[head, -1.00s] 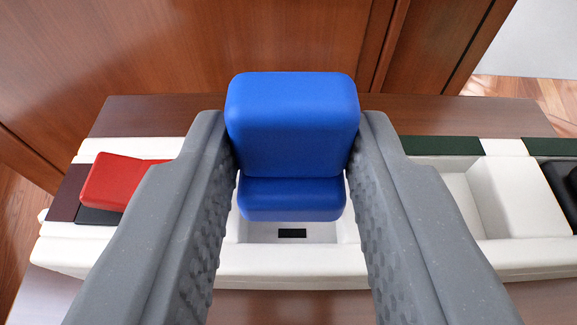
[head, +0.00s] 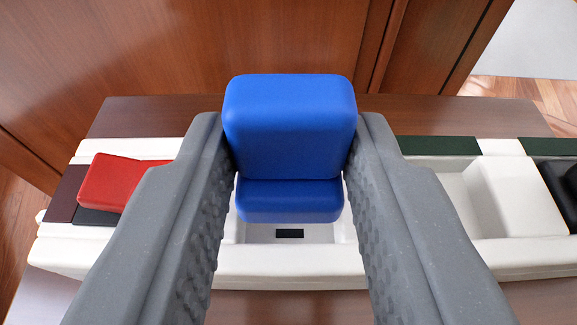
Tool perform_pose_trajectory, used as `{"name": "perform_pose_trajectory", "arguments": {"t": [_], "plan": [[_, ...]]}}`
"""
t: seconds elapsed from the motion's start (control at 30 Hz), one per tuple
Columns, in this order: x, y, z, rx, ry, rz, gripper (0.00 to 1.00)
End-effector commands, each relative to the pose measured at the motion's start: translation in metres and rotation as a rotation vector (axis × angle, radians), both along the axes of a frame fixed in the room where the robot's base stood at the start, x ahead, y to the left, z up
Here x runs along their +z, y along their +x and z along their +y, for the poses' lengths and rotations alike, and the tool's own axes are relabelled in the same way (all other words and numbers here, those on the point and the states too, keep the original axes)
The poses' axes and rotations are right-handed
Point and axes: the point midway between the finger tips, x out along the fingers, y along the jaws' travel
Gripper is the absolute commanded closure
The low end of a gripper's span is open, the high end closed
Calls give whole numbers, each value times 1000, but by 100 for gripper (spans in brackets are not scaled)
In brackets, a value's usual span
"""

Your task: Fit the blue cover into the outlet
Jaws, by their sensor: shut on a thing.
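The blue cover (head: 290,125) is a rounded block with a lower step, seen in the middle of the head view. My gripper (head: 290,150) is shut on it, one grey finger on each side. The cover sits in front of a white strip and overlaps a shallow white recess with a small black slot (head: 289,233) in it, likely the outlet. The cover's underside and the back of the recess are hidden, so I cannot tell whether they touch.
A red block (head: 118,183) lies tilted on the strip at left. An empty white recess (head: 465,200) with a dark green strip (head: 438,146) is at right, and a black block (head: 562,185) is at the far right. A wooden panel (head: 190,50) rises behind.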

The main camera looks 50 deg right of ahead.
Motion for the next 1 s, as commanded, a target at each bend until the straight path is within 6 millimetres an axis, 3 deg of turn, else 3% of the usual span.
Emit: {"name": "perform_pose_trajectory", "arguments": {"t": [1.0], "plan": [[-14, 0, 2, 2, 1, 0, 95]]}}
